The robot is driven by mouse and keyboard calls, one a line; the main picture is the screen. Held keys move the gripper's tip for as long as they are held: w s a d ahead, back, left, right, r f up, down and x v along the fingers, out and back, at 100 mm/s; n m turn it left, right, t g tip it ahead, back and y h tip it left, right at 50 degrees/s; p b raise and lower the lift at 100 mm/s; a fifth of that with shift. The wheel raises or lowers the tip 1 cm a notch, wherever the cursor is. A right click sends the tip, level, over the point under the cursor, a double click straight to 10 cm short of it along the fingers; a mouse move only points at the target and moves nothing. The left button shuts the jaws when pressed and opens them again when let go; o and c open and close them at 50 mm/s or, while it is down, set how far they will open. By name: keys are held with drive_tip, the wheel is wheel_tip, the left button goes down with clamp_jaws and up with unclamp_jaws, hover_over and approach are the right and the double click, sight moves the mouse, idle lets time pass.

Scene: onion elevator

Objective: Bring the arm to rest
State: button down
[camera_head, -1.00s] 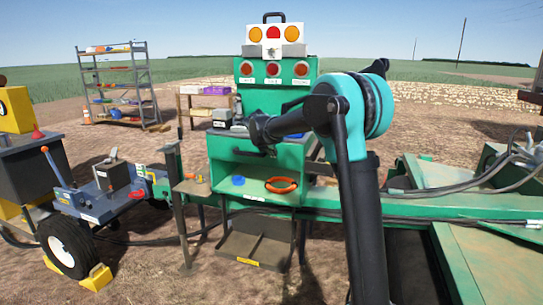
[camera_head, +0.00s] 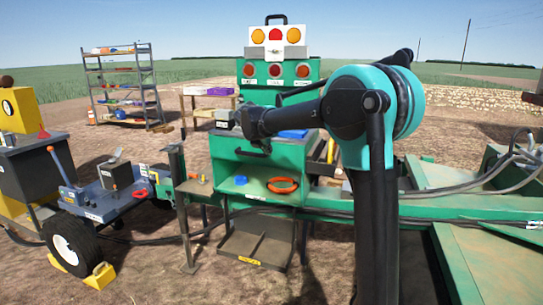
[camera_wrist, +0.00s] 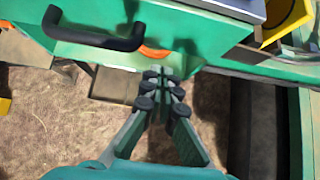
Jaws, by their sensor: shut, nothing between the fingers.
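My gripper (camera_wrist: 163,80) shows in the wrist view with its two fingers together and nothing between them. It hangs in front of a green cabinet (camera_wrist: 200,32), apart from the black handle (camera_wrist: 92,32) as far as I can tell. In the head view, my teal and black arm is raised and bent in front of the green cabinet (camera_head: 225,148). Its dark forearm points left across the cabinet's top. The fingers are hard to make out there.
The open cabinet holds an orange ring (camera_head: 282,185) and a small blue object (camera_head: 240,180). A lamp panel (camera_head: 275,70) stands behind. A wheeled cart (camera_head: 95,205) is at left, shelves (camera_head: 125,85) at the back left, and a green frame (camera_head: 480,262) at right.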

drive_tip(key=s+d+f+m+g, duration=0.1)
drive_tip(key=s+d+f+m, duration=0.35)
drive_tip(key=s+m, duration=0.2)
drive_tip(key=s+d+f+m+g+y, duration=0.1)
drive_tip(key=s+d+f+m, duration=0.4)
drive_tip(key=s, duration=0.3)
drive_tip(key=s+d+f+m+g, duration=0.1)
drive_tip(key=s+d+f+m, duration=0.2)
drive_tip(key=s+d+m, duration=0.35)
drive_tip(key=s+d+f+m+y, duration=0.1)
drive_tip(key=s+f+m, duration=0.5)
drive_tip(key=s, duration=0.4)
drive_tip(key=s+d+f+m+g+y, duration=0.1)
drive_tip(key=s+d+f+m, duration=0.1)
drive_tip(key=s+f+m, duration=0.5)
drive_tip(key=s+m, duration=0.1)
drive_tip(key=s, duration=0.2)
drive_tip(key=shift+s+d+f, duration=0.15)
drive_tip(key=shift+s+d, duration=0.1)
drive_tip(key=shift+s, duration=0.05)
